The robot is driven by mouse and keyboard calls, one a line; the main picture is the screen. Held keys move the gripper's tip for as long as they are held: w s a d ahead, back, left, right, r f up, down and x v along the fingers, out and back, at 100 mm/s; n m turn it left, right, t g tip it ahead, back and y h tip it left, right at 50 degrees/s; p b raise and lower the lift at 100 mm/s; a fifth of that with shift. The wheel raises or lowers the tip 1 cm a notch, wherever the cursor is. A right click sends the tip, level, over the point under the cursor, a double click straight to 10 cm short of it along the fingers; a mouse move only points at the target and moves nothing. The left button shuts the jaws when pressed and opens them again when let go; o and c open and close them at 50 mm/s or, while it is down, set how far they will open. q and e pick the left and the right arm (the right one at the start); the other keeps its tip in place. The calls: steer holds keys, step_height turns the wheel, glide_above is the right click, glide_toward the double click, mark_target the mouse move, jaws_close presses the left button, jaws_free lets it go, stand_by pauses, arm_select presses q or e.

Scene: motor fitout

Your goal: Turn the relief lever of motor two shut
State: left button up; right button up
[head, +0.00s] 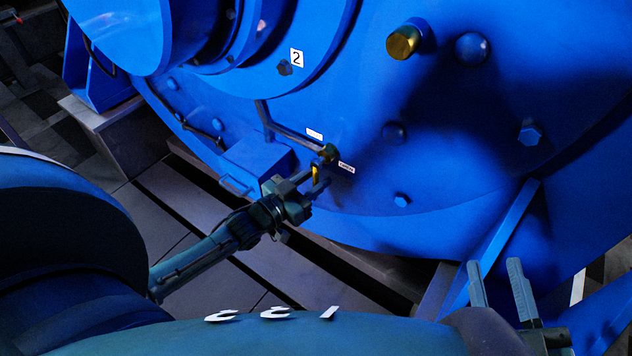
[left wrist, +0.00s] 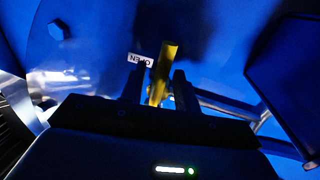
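The blue housing of motor two (head: 460,180) carries a white plate (head: 297,58) marked 2. Low on its face sits the small relief valve (head: 328,152) with a yellow lever (head: 316,175). Two small white labels, an upper one (head: 314,134) and a right one (head: 347,167), sit beside it. In the left wrist view the yellow lever (left wrist: 165,70) stands between my left gripper's fingers (left wrist: 158,82), beside a label reading OPEN (left wrist: 140,60). The fingers look apart, with narrow gaps around the lever. My right gripper (head: 496,264) is open and empty at the lower right.
A thin pipe (head: 290,137) runs to the valve above a blue box (head: 255,163) on the housing. A brass-ended stub (head: 404,42) sticks out higher up. Bolt heads, such as one at right (head: 530,134), stud the face. A blue brace (head: 500,235) stands near my right gripper.

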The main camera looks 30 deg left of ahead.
arm_select(q)
steer(key=shift+w+d, duration=0.15)
steer(key=shift+w, duration=0.2)
steer(key=shift+c, duration=0.3)
jaws_close()
